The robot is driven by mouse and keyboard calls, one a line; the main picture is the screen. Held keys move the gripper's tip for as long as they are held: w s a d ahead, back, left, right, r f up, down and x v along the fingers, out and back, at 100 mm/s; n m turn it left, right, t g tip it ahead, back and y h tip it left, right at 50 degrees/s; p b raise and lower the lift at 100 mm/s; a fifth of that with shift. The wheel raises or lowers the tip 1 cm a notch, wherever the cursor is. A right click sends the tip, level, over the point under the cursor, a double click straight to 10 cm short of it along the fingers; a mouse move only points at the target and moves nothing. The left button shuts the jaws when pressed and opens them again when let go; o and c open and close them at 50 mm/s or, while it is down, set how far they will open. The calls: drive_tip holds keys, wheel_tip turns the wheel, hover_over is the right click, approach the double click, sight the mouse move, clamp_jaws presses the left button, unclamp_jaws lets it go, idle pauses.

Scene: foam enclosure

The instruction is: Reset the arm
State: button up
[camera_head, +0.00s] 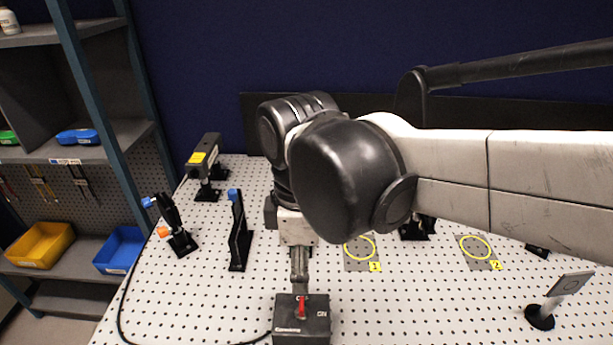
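My arm reaches in from the right and bends down at the middle of the head view. My gripper (299,283) points down just behind a dark control box (286,333) with a red switch lever (301,307) and an "ON" label. The fingers show as one narrow dark column, so whether they are apart is hidden. The fingertips appear close to the box's back edge; contact cannot be told. Nothing is visibly held.
A white perforated table (200,300) carries a black device with a yellow label (204,157), black posts (239,235), yellow-ringed plates marked 1 (361,254) and 2 (479,252), and a small stand (540,317). Shelves with a yellow bin (40,246) and a blue bin (119,250) stand left.

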drive_tip(key=w+d+m+t, duration=0.1)
drive_tip(key=d+m+t, duration=0.6)
drive_tip(key=d+m, duration=1.1)
drive_tip(key=shift+w+d+f, duration=0.15)
drive_tip(key=shift+d+f, duration=0.15)
drive_tip(key=shift+d, duration=1.6)
